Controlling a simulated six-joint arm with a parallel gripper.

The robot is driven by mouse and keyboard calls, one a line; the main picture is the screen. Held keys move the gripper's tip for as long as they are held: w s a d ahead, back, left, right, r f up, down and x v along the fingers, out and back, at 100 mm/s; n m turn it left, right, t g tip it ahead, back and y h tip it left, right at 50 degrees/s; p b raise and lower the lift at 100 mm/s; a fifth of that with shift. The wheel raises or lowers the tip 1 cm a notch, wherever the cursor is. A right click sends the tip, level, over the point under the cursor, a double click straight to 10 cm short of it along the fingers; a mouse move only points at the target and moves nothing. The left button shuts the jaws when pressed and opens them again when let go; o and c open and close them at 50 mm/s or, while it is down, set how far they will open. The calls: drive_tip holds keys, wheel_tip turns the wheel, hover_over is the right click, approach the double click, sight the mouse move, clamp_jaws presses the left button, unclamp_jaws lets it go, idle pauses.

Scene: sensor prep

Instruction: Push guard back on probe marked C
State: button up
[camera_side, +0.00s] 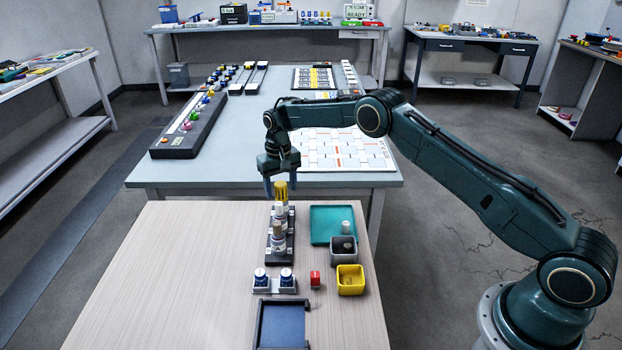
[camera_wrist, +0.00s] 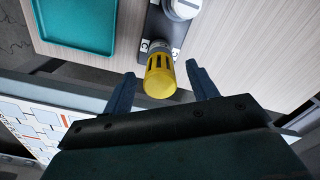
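A yellow slotted guard (camera_side: 281,191) stands over the far position of the dark probe rack (camera_side: 278,255). In the wrist view the guard (camera_wrist: 160,78) covers the end of a probe, with a pale part showing beyond it. How far down the guard sits is hard to tell. My gripper (camera_side: 281,184) points down over that end of the rack. In the wrist view my gripper (camera_wrist: 160,69) is open, one finger on each side of the guard, with gaps between. Nearer white-capped probes (camera_side: 278,239) stand in the rack.
A teal tray (camera_side: 320,211), a grey bin (camera_side: 343,257) and a yellow bin (camera_side: 350,288) stand right of the rack. The table's left side is clear.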

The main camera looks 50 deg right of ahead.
drive_tip(key=shift+o, duration=0.4)
drive_tip(key=shift+o, duration=0.8)
drive_tip(key=shift+r, duration=0.7)
drive_tip(key=shift+r, duration=2.9)
drive_tip(key=shift+r, duration=0.1)
